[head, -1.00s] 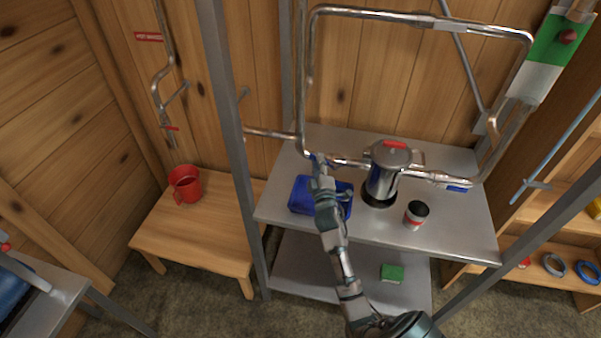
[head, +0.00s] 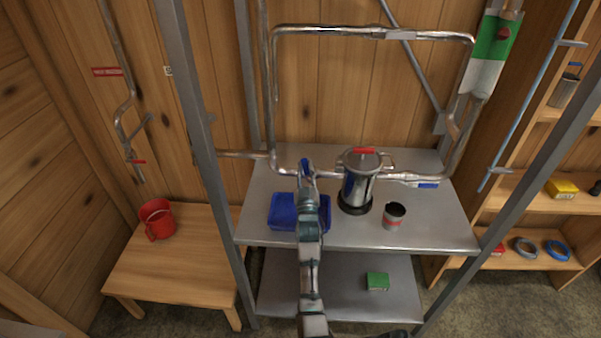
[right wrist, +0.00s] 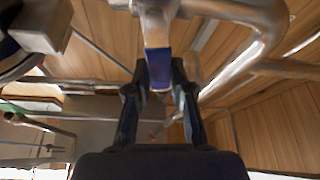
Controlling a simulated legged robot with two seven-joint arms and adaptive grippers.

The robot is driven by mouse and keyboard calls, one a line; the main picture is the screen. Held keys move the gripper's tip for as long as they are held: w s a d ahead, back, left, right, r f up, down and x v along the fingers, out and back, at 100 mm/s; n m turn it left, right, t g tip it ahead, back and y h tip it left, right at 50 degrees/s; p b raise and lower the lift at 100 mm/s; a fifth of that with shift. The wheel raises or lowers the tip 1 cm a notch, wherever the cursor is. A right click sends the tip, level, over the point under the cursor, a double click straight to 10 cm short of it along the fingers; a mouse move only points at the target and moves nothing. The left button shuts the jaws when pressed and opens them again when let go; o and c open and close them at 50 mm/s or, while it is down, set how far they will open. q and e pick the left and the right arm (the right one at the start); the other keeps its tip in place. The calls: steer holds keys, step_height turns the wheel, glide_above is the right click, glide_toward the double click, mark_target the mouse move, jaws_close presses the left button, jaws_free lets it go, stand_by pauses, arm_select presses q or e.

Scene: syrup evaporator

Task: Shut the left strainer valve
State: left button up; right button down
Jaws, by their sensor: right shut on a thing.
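The strainer (head: 356,190) is a steel pot with a red-handled lid, standing on the upper shelf in the pipe run. The left strainer valve has a blue lever (head: 305,167) on the pipe left of the pot. In the head view the lever shows just past my fingertips, pointing across the pipe. My right gripper (head: 307,184) is shut on it. In the right wrist view the blue lever (right wrist: 158,66) sits between the two fingers (right wrist: 160,88). The right valve's blue lever (head: 428,185) lies along the pipe.
A blue bin (head: 284,212) stands under my right gripper, partly hidden by my arm. A dark-topped can (head: 394,217) stands right of it. A grey post (head: 190,110) rises at left.

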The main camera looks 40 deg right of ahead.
steer(key=shift+s+d+f+m+g+h, duration=0.15)
steer(key=shift+m+g+h, duration=0.3)
steer(key=shift+m, duration=0.55)
steer(key=shift+s+d+m+g+h, duration=0.15)
steer(key=shift+s+m+g+h, duration=0.1)
steer(key=shift+m, duration=0.3)
steer(key=shift+s+d+m+g+h, duration=0.1)
steer(key=shift+d+m+g, duration=0.1)
steer(key=shift+m, duration=0.35)
steer(key=shift+a, duration=0.1)
